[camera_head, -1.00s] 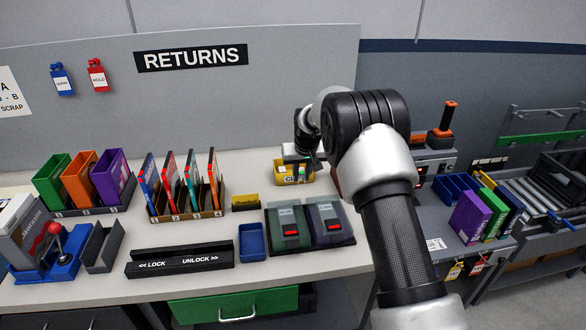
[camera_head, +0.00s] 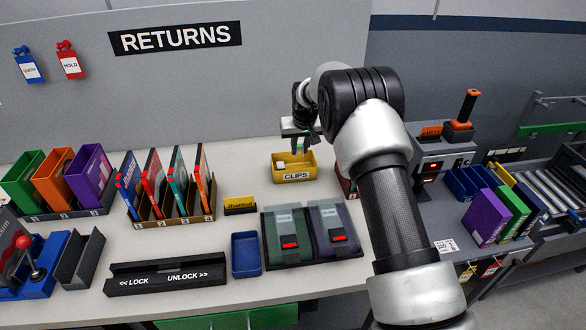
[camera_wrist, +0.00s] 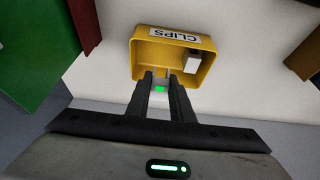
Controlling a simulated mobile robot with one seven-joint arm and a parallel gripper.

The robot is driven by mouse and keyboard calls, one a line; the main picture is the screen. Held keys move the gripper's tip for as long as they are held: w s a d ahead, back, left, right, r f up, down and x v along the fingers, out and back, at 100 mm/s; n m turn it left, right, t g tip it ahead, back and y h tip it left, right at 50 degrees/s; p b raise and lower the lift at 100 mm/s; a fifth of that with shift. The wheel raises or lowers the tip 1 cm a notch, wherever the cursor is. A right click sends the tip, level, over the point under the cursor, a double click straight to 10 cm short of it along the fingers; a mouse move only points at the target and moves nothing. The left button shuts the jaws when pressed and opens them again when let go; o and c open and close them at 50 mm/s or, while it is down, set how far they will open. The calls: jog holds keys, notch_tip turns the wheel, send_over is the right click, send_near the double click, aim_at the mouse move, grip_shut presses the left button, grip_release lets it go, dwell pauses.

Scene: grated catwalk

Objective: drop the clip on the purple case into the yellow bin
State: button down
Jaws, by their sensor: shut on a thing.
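The yellow bin (camera_head: 296,176), labelled CLIPS, stands at the back of the bench. My gripper (camera_head: 300,147) is just above it, pointing down. In the wrist view, my fingers (camera_wrist: 161,77) are nearly together on a small greyish piece with a green patch (camera_wrist: 159,89), apparently the clip, mostly hidden by the fingers. The yellow bin (camera_wrist: 142,64) lies in front of the fingertips there, with a small white block (camera_wrist: 194,62) inside it. Purple cases stand in the left rack (camera_head: 90,178) and on the right-hand shelf (camera_head: 485,218); I cannot tell which one the task means.
A rack of upright cases (camera_head: 165,190) stands left of the bin. A dark tray with two units (camera_head: 310,232) and a blue tray (camera_head: 246,254) lie in front. Bare bench surrounds much of the bin. A grey partition (camera_head: 270,80) rises behind.

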notch_tip(320, 180, down, 4)
jog(key=shift+f+b, duration=0.15)
jog(key=shift+b, duration=0.5)
jog(key=c, duration=1.5)
grip_release()
jog(key=v, duration=1.7)
jog(key=shift+r+b, duration=0.25)
jog(key=shift+b, duration=0.15)
